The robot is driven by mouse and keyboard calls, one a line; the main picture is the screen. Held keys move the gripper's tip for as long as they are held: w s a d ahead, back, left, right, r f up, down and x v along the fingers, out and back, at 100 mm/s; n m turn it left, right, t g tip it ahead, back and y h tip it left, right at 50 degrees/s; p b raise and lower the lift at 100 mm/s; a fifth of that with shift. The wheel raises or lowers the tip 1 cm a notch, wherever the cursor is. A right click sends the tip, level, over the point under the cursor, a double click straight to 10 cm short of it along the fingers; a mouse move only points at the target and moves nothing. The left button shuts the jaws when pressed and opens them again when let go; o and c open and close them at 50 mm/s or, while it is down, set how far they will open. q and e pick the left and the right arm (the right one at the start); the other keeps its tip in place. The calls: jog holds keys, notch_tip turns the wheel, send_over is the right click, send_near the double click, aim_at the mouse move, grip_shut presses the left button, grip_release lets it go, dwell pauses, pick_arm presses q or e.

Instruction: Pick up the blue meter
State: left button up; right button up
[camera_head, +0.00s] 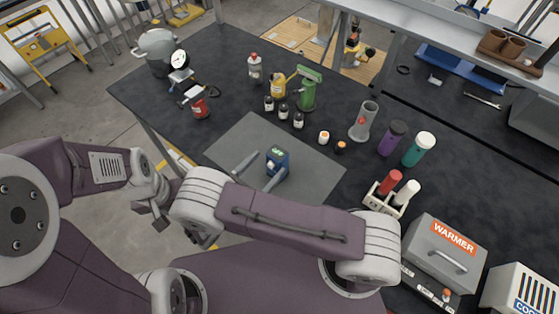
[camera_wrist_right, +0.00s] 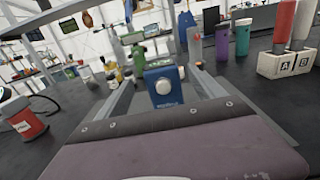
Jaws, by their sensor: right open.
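The blue meter (camera_head: 277,160) is a small upright box on the grey mat (camera_head: 232,140). In the right wrist view the blue meter (camera_wrist_right: 165,98) faces me with a pale round dial, near the middle. My right gripper (camera_head: 262,168) is open, its two grey fingers reaching along either side of the meter. In the right wrist view the fingers of my right gripper (camera_wrist_right: 163,90) flank it with gaps on both sides. My left gripper (camera_head: 155,212) is low at the left, off the table edge; its jaws are unclear.
Small dark bottles (camera_head: 284,111), a green device (camera_head: 307,90) and a yellow bottle (camera_head: 278,86) stand behind the mat. A red can (camera_head: 200,109) is at the left. Purple (camera_head: 392,138) and teal (camera_head: 418,149) bottles, a tube rack (camera_head: 385,203) and the warmer (camera_head: 445,253) are at the right.

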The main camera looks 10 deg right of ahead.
aim_at(283, 149)
jog(key=x, duration=0.1)
jog(key=p+x, duration=0.1)
jog(key=shift+d+r, duration=0.25)
jog(key=shift+d, duration=0.05)
jog(key=shift+w+d, duration=0.1)
jog(key=shift+d, duration=0.05)
jog(key=p+x, duration=0.1)
jog(key=x, duration=0.1)
jog(key=p+x, duration=0.1)
jog(key=x, duration=0.2)
jog(key=shift+w+f+p, duration=0.15)
jog(key=shift+f+p, duration=0.1)
jog(key=shift+p, duration=0.1)
pick_arm(q)
jog(key=r, duration=0.4)
jog(key=shift+s+a, duration=0.2)
jog(key=shift+s, duration=0.15)
pick_arm(e)
jog(key=shift+d, duration=0.2)
jog(key=shift+w, duration=0.1)
grip_shut()
